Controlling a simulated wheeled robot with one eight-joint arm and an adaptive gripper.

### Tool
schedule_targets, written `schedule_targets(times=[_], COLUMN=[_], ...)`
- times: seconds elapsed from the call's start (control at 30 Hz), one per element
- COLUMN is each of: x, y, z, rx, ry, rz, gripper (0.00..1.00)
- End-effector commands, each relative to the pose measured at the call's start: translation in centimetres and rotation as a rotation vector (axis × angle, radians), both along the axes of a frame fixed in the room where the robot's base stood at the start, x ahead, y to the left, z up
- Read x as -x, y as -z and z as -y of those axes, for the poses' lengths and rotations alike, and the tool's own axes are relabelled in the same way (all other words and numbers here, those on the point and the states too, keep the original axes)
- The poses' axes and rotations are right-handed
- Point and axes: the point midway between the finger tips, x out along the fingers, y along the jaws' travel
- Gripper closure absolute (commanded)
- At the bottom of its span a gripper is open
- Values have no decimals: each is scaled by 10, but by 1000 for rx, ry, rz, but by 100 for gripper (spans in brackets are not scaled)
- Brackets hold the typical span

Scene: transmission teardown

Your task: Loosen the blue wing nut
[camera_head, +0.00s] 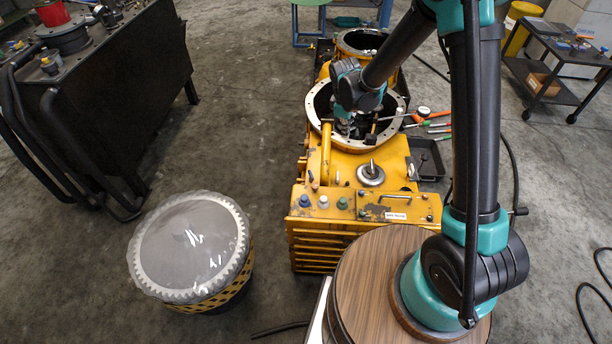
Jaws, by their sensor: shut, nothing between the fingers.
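The yellow transmission housing (347,168) stands in the middle, with a large round flanged opening (313,112) at its upper part. My gripper (345,128) is shut and points down into this opening, with nothing seen in it. Its fingertips are small and dark against the interior. I cannot make out a blue wing nut there; my wrist and the shadow hide part of the opening. A small blue cap (305,201) sits on the housing's front ledge, well apart from my gripper. I cannot tell whether it has wings.
A white cap (323,202) and a green cap (342,203) sit beside the blue one. Tools with orange handles (437,115) and a black tray (429,160) lie right of the housing. A toothed drum (190,248) stands at left. Bare floor separates it from the housing.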

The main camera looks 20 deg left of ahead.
Motion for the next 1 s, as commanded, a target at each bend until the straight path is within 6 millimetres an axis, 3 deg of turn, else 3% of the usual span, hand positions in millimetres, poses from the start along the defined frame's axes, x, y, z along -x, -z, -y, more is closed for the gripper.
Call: schedule_targets(times=[0.03,0.3,0.5,0.7,0.87,1.0], x=[0,18,43,57,57,54], y=[14,92,144,168,180,200], z=[-23,-119,-170,-189,-189,-184], rx=[18,121,184,213,216,215], ry=[-66,-401,-599,-688,-697,-695], rz=[-8,-59,-87,-103,-104,-104], gripper=[100,100,100,100,100,100])
